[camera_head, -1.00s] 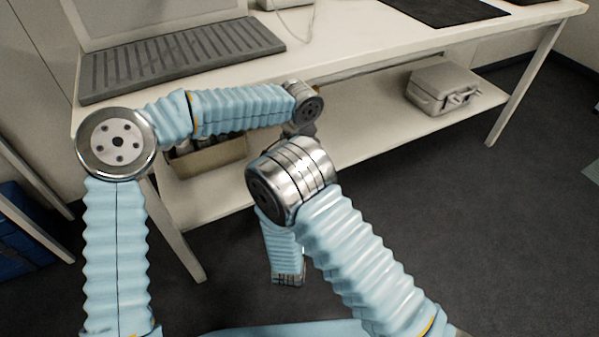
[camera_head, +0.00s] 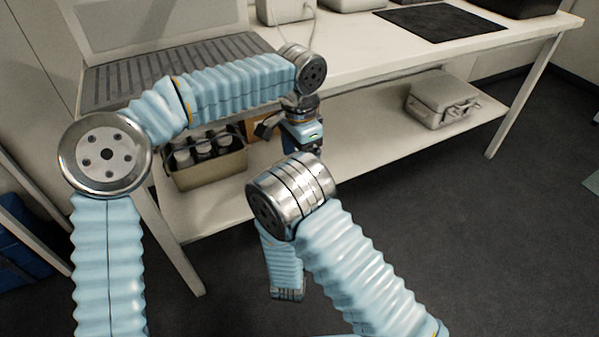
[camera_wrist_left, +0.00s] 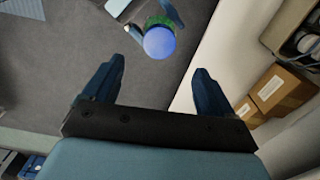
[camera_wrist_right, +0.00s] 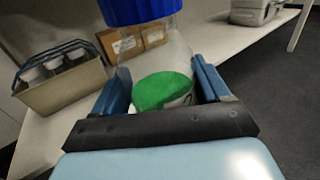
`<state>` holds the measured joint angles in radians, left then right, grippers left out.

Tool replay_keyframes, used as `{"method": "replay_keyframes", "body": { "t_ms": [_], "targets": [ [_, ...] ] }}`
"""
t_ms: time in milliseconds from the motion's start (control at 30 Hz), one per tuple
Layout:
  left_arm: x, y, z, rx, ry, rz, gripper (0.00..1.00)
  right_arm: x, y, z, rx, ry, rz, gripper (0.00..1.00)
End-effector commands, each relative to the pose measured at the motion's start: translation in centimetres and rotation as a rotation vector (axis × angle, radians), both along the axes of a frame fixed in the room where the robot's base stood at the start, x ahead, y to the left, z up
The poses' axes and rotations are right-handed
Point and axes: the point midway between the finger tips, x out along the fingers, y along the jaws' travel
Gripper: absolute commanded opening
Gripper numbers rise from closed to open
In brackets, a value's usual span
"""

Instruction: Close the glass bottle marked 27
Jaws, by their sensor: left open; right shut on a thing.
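A clear glass bottle (camera_wrist_right: 165,48) with green contents and a partly visible white label sits between the fingers of my right gripper (camera_wrist_right: 161,66), which is shut on it. A blue cap (camera_wrist_right: 140,9) is on its top, cut by the picture edge; I cannot tell how tight it is. The cap (camera_wrist_left: 158,43) shows from above in the left wrist view. My left gripper (camera_wrist_left: 160,66) is open and empty, its fingers pointing toward the cap, which is apart from them. In the head view, the left gripper (camera_head: 290,130) hangs below its wrist; the bottle is hidden there.
A bench (camera_head: 360,62) with a lower shelf (camera_head: 345,135) stands ahead. On the shelf are a basket of bottles (camera_head: 205,170), cardboard boxes (camera_wrist_right: 133,42) and a grey case (camera_head: 440,100). The dark floor to the right is clear.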

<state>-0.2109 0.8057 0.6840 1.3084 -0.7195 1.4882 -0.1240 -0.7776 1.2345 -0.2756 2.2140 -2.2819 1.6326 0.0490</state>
Motion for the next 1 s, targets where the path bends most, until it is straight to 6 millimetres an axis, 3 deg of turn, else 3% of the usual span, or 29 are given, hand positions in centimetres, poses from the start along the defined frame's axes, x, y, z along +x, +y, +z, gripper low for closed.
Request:
{"method": "replay_keyframes", "body": {
  "t_ms": [233, 767, 867, 967, 1000],
  "targets": [
    [0.0, 0.0, 2.0, 0.0, 0.001, 0.0, 0.86, 0.0, 0.0, 0.1, 0.0, -0.002, 0.0, 0.0],
    [0.1, 0.2, 1.8, 0.007, 0.0, 0.009, 0.86, 0.0, 0.0, 0.1, 0.001, -0.002, 0.0, 0.0],
    [0.5, 1.6, 0.1, 0.052, -0.015, 0.073, 0.86, 0.0, 0.0, 0.1, 0.0, -0.002, 0.0, 0.0],
    [1.2, 5.1, -3.6, 0.146, -0.051, 0.219, 0.86, 0.0, 0.0, 0.1, 0.0, -0.002, 0.0, 0.0],
    [1.3, 7.1, -5.6, 0.192, -0.071, 0.296, 0.86, 0.0, 0.0, 0.1, 0.001, -0.002, 0.0, 0.0]
  ]
}}
